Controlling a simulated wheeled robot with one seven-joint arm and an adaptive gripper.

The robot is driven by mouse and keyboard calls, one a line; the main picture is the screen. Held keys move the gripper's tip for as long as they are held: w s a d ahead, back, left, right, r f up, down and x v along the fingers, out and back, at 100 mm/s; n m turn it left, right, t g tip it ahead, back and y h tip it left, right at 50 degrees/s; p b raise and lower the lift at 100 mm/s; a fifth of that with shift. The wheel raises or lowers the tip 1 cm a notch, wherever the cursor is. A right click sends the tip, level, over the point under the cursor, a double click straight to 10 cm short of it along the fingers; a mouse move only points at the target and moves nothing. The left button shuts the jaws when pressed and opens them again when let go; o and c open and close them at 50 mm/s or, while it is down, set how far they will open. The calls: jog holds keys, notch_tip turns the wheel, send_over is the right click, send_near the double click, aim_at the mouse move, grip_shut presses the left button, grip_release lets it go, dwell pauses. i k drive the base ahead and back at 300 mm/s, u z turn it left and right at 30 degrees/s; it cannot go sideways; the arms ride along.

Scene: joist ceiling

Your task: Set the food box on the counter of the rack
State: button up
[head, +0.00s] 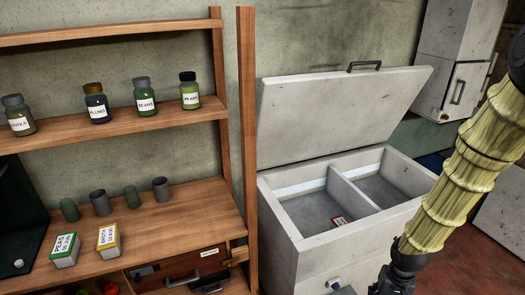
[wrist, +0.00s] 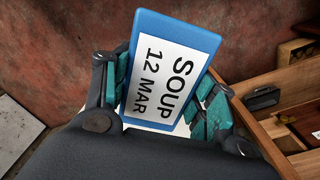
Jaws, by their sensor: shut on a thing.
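The food box (wrist: 172,65) is a blue box with a white label reading "SOUP 12 MAR". My gripper (wrist: 167,100) is shut on it, with a teal finger pad at each side. In the head view my arm comes down at the right, and neither the fingers nor the held box can be made out. The rack's wooden counter (head: 190,222) is at the left in the head view. Wooden parts, seemingly of the rack, show at the right edge of the wrist view, apart from the box.
On the counter stand a green-trimmed peas box (head: 64,250), a yellow-trimmed broth box (head: 108,241) and several cups (head: 100,203) behind. Labelled jars (head: 145,97) line the shelf above. A white chest freezer (head: 300,262) stands open right of the rack, a small red-labelled box (head: 339,222) inside.

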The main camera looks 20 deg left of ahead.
aim_at(159, 231)
jog(key=z, duration=1.45)
jog(key=i, duration=1.1)
jog(key=u, duration=3.95)
